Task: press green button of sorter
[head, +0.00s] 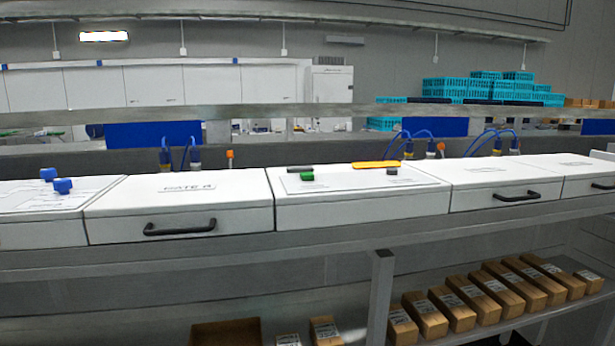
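The sorter shows as a row of white boxes on a grey metal bench. Its middle box (359,209) carries a control panel on its sloped top. The green button (307,176) stands at the left of this panel. A dark piece (300,169) lies just behind it, a small dark piece (392,171) is at the right, and a flat orange-yellow piece (375,165) is at the back. Neither of my grippers shows in the head view, so nothing is seen near the button.
White lidded boxes with black handles (180,229) (517,197) flank the panel. Blue knobs (62,186) stand on the far-left box. Blue hoses (420,135) rise behind. Cardboard boxes (450,306) line the lower shelf. Teal crates (460,90) are stacked at the back. Space above the panel is clear.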

